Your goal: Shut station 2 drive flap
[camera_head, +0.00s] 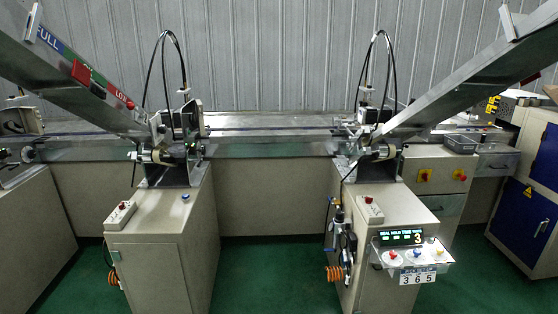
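Two machine stations stand side by side along a long steel bench. The left station has a beige cabinet (150,270) with a feed head (172,150) on top. The right station has a similar beige cabinet (385,290) and a feed head (375,150). I see no station 2 label, and I cannot pick out the drive flap or tell whether it is open. Neither of my grippers is in view.
A control panel (411,255) with a lit display and knobs juts from the right cabinet. Sloping metal chutes (75,70) (470,85) reach down to both heads. A blue-doored cabinet (525,205) stands at the right. Green floor (270,280) is clear between the stations.

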